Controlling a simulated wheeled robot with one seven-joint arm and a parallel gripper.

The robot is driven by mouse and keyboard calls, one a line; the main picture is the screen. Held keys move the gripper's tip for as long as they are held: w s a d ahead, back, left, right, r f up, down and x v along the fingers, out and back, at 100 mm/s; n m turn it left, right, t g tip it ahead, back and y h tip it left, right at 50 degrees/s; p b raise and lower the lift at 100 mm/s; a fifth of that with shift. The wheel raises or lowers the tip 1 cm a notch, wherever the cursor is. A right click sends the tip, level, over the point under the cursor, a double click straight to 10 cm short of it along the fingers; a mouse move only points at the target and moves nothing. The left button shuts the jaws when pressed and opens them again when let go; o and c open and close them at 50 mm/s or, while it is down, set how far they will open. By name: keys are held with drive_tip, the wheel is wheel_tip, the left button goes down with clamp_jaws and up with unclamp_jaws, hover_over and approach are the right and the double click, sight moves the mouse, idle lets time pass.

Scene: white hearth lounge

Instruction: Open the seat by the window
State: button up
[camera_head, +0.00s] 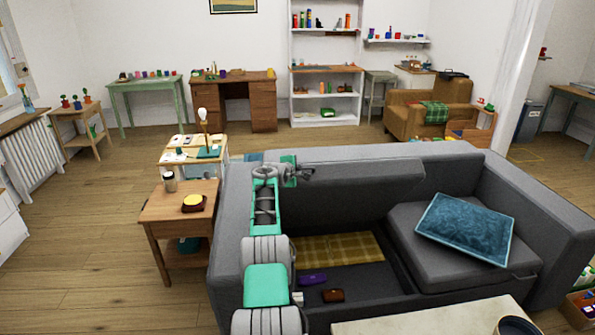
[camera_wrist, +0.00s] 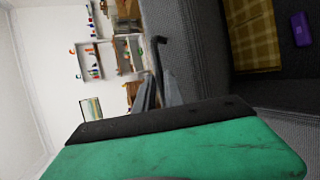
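The grey sofa has two seats. Its left seat (camera_head: 352,192), on the window side, is tilted up and open over a storage well. The right seat (camera_head: 420,250) is flat, with a blue cushion (camera_head: 465,228) on it. My gripper (camera_head: 306,173) is at the upper left part of the raised seat. In the wrist view, my gripper's grey fingers (camera_wrist: 158,92) are beside the grey upholstery. A dark bent piece (camera_wrist: 157,48) shows near the fingertips; I cannot tell whether it is held. The well holds a yellow plaid blanket (camera_head: 338,248), a purple item (camera_head: 312,279) and a brown item (camera_head: 333,295).
A wooden side table (camera_head: 160,207) with a jar and a dish stands left of the sofa. A lamp table (camera_head: 180,153) is behind it. A pale tabletop (camera_head: 430,320) is at the front edge. Floor is free on the left.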

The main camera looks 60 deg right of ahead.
drive_tip(key=o, duration=0.3)
drive_tip(key=shift+w+a, duration=0.1)
drive_tip(key=shift+w, duration=0.1)
drive_tip(key=shift+o, duration=0.5)
drive_tip(key=shift+s, duration=0.3)
drive_tip(key=b+v, duration=0.2)
drive_tip(key=v, duration=0.5)
drive_tip(key=shift+a+b, duration=0.25)
drive_tip(key=shift+b, duration=0.05)
drive_tip(key=shift+r, duration=0.15)
